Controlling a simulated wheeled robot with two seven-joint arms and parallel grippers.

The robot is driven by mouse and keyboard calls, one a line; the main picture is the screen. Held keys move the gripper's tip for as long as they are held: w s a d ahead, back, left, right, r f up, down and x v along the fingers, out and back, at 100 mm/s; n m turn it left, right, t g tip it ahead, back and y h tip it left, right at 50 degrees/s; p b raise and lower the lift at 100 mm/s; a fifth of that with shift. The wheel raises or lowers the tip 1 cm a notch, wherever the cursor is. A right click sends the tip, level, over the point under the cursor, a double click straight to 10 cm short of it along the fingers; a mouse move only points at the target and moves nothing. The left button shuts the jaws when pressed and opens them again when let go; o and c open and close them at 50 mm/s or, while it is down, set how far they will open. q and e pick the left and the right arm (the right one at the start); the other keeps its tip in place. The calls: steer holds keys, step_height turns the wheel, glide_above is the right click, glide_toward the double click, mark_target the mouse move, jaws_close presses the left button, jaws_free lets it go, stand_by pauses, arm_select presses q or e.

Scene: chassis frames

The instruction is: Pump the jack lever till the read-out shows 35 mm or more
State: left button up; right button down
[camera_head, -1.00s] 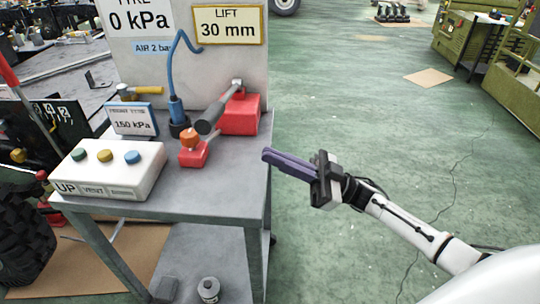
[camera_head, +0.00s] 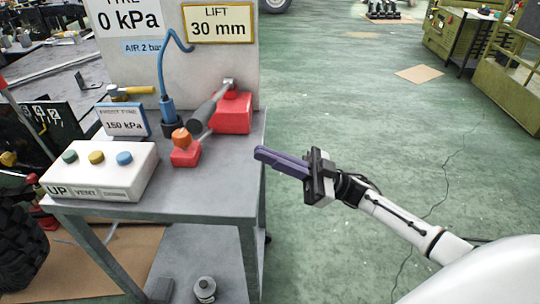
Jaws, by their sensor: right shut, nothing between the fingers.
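The jack is a red block (camera_head: 233,114) at the back right of the grey cart top. Its lever (camera_head: 207,112) has a thick dark grip and slants down to the left from a pivot on top of the block. The LIFT read-out (camera_head: 218,24) shows 30 mm on the upright panel. My right gripper (camera_head: 257,153) is shut and empty, its purple fingers pointing left beside the cart's right edge. It is right of and nearer than the lever, apart from it in the picture. My left gripper is out of view.
A red block with an orange knob (camera_head: 181,138) stands in front of the lever. A white button box (camera_head: 101,171), a 150 kPa sign (camera_head: 122,120) and a blue hose (camera_head: 161,75) are to its left. The green floor (camera_head: 350,100) to the right is open.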

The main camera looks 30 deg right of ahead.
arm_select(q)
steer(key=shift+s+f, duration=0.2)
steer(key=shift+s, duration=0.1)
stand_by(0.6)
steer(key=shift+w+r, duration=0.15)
arm_select(e)
steer(key=shift+s+f, duration=0.1)
stand_by(0.3)
